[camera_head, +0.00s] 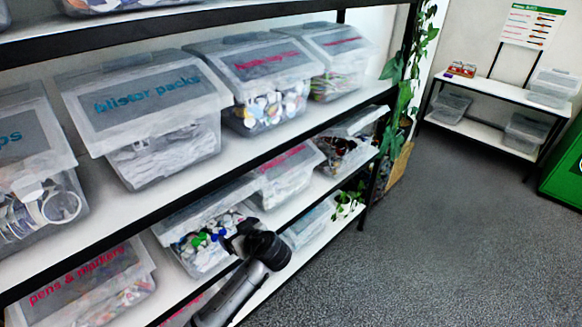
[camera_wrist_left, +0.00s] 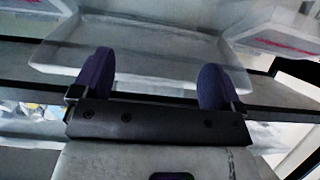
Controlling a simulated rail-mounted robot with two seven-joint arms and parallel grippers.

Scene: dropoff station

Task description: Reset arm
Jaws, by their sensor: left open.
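My left arm reaches up from the bottom of the head view, with its dark gripper (camera_head: 240,236) in front of the middle shelf level. It sits near a clear bin of colourful bottle caps (camera_head: 205,240) and hides part of that bin. In the left wrist view the two dark purple fingers of the left gripper (camera_wrist_left: 155,80) stand wide apart with nothing between them. Behind the fingers is a translucent bin (camera_wrist_left: 150,55), apart from them as far as I can tell. My right gripper is not in view.
A shelf rack holds several lidded clear bins, including the blister packs bin (camera_head: 160,150) and the pens and markers bin (camera_head: 100,285). The grey floor (camera_head: 440,240) is open to the right. A white side table (camera_head: 490,92) and a green box (camera_head: 565,170) stand beyond.

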